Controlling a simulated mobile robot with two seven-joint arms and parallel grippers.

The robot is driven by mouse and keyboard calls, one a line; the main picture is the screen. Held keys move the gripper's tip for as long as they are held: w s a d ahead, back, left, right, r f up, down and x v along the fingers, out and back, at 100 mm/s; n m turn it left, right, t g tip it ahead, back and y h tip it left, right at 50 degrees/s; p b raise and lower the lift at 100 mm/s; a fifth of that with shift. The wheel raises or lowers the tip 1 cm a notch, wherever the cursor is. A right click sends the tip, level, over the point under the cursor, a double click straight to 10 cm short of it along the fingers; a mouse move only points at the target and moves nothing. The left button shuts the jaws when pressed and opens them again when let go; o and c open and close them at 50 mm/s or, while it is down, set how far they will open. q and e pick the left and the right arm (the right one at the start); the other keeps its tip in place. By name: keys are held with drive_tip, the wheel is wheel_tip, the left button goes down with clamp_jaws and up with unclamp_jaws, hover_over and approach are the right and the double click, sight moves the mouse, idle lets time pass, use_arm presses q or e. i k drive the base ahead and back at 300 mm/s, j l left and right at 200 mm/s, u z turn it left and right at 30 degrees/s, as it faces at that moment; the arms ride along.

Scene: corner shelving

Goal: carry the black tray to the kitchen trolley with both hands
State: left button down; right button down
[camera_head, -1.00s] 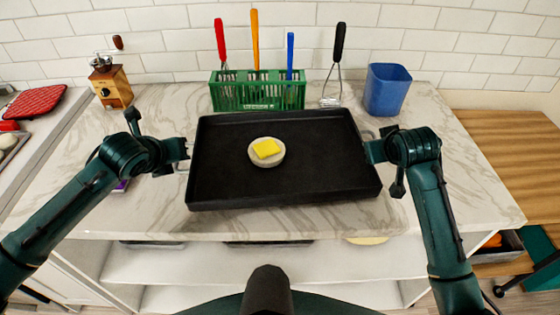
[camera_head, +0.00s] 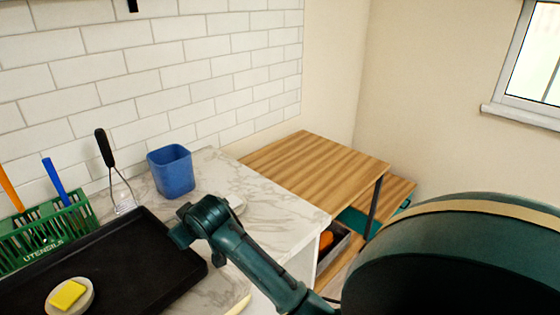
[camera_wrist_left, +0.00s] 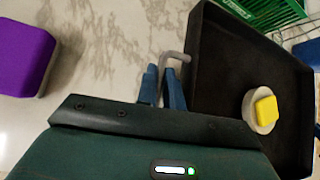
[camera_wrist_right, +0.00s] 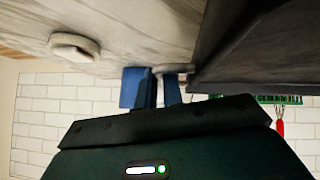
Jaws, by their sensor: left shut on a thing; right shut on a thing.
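The black tray (camera_head: 140,262) is at the lower left of the head view, over the marble counter. A yellow sponge (camera_head: 68,294) sits in a round pale dish (camera_head: 54,301) on it. My right gripper (camera_head: 182,236) is shut on the tray's right handle (camera_wrist_right: 175,68). My left gripper (camera_wrist_left: 162,88) is outside the head view; the left wrist view shows it shut on the other handle (camera_wrist_left: 173,58). The wood-topped trolley (camera_head: 310,165) stands right of the counter. I cannot tell whether the tray touches the counter.
A purple block (camera_wrist_left: 20,50) lies left of the tray. The trolley top looks clear. A tiled wall runs behind.

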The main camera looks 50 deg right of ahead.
sight(324, 168)
drive_tip(key=l, duration=0.8)
drive_tip(key=i+l, duration=0.1)
drive_tip(key=l, duration=0.7)
drive_tip(key=l+z, duration=0.1)
drive_tip(key=l, duration=0.7)
drive_tip(key=i+l, duration=0.15)
drive_tip(key=l, duration=0.65)
drive_tip(key=i+l, duration=0.1)
drive_tip(key=l, duration=0.7)
